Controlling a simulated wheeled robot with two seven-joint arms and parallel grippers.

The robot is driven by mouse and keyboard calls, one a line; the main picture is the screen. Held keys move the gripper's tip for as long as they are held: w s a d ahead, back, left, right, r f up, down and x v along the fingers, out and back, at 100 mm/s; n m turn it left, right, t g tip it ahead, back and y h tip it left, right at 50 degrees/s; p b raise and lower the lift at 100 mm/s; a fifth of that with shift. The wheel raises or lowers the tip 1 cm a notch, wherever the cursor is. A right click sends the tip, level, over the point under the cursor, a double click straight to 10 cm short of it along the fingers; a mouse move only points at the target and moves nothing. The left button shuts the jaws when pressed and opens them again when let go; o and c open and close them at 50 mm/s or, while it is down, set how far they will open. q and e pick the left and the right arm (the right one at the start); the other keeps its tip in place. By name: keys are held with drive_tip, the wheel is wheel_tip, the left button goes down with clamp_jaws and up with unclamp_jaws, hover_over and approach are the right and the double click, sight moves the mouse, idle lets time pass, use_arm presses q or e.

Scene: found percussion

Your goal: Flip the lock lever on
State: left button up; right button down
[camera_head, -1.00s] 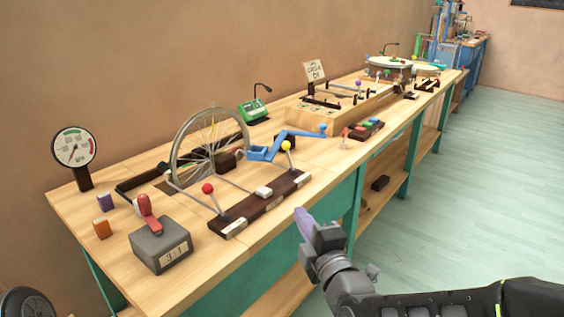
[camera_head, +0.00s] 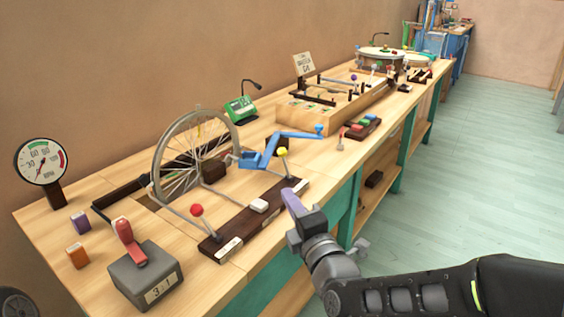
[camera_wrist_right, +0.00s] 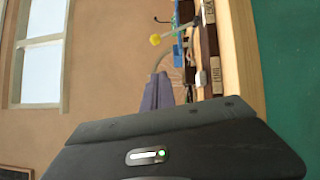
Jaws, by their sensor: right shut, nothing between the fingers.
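A dark wooden base (camera_head: 232,232) with white labels lies along the bench's front edge. On it stand a lever with a red ball (camera_head: 197,210) and a lever with a yellow ball (camera_head: 282,152), with a white block (camera_head: 259,205) between them. The yellow-ball lever also shows in the wrist view (camera_wrist_right: 155,40). The labels are too small to read, so I cannot tell which lever is the lock lever. My right gripper (camera_head: 290,200), with purple fingers, is shut and empty by the base's right end, apart from the yellow-ball lever. My left gripper is out of view.
Behind the base stand a spoked wheel (camera_head: 195,155) and a blue crank (camera_head: 250,160). A grey box (camera_head: 145,278) with a red handle and a round dial (camera_head: 40,162) are at left. A block with coloured buttons (camera_head: 361,127) lies right. Open floor is at right.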

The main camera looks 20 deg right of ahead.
sight(286, 165)
drive_tip(key=w, duration=0.6)
drive_tip(key=w+a+p, duration=0.1)
drive_tip(key=w, duration=0.2)
drive_tip(key=shift+w+r, duration=0.3)
drive_tip(key=shift+r, duration=0.05)
drive_tip(key=shift+w+d+r, duration=0.2)
drive_tip(key=shift+w+d, duration=0.65)
drive_tip(key=shift+w, duration=0.1)
drive_tip(key=shift+w+d+r, duration=0.15)
drive_tip(key=shift+w+d, duration=0.3)
drive_tip(key=shift+w, duration=0.05)
